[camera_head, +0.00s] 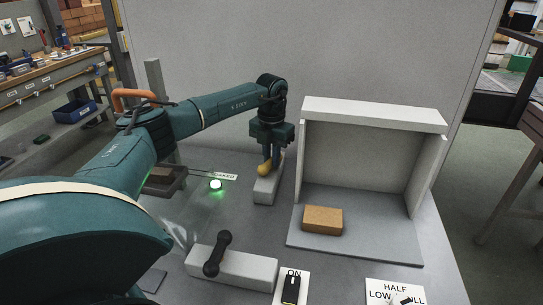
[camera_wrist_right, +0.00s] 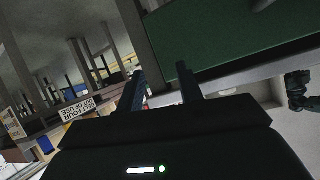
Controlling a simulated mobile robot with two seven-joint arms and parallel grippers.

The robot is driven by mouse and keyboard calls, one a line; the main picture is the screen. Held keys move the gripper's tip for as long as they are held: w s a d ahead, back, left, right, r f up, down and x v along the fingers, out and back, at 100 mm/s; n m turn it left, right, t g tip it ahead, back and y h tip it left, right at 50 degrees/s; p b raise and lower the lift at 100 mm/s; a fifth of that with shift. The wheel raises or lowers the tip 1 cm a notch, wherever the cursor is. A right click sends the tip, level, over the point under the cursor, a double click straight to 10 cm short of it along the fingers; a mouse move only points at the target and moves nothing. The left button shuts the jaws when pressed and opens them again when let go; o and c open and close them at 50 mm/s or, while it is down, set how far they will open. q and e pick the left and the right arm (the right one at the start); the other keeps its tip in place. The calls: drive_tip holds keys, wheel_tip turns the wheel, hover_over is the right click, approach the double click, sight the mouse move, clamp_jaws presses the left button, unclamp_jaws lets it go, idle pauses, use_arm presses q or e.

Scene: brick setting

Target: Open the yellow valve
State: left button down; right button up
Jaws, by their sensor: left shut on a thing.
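The yellow valve (camera_head: 264,169) sticks up from a light grey block (camera_head: 265,191) near the middle of the table. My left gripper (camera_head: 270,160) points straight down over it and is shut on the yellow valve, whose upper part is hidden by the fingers. My right gripper (camera_wrist_right: 161,84) shows only in the right wrist view, with its two dark fingers apart and nothing between them. It is away from the valve, which that view does not show.
A white open-fronted box holds a brown brick (camera_head: 322,220) at right. A black handle (camera_head: 217,254) on a grey block, an ON switch (camera_head: 290,289), a HALF/LOW/FULL dial (camera_head: 405,299) and a green-lit button (camera_head: 216,185) are nearby. A grey panel (camera_head: 400,50) stands behind.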

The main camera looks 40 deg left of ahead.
use_arm(q)
drive_tip(key=shift+r+n+p, duration=0.3)
drive_tip(key=shift+n+p, duration=0.2)
drive_tip(key=shift+p, duration=0.35)
drive_tip(key=shift+n+p, duration=0.55)
drive_tip(key=shift+n, duration=0.05)
drive_tip(key=shift+a+f+n+p, duration=0.1)
drive_tip(key=shift+n+p, duration=0.55)
drive_tip(key=shift+n, duration=0.25)
drive_tip(key=shift+f, duration=0.15)
drive_tip(key=c, duration=1.4)
unclamp_jaws()
use_arm(e)
wheel_tip(320, 180, up, 2)
drive_tip(key=shift+s+d+r+n, duration=0.1)
drive_tip(key=shift+s+d+n, duration=0.05)
drive_tip(key=shift+n, duration=0.25)
use_arm(q)
wheel_tip(320, 180, up, 13)
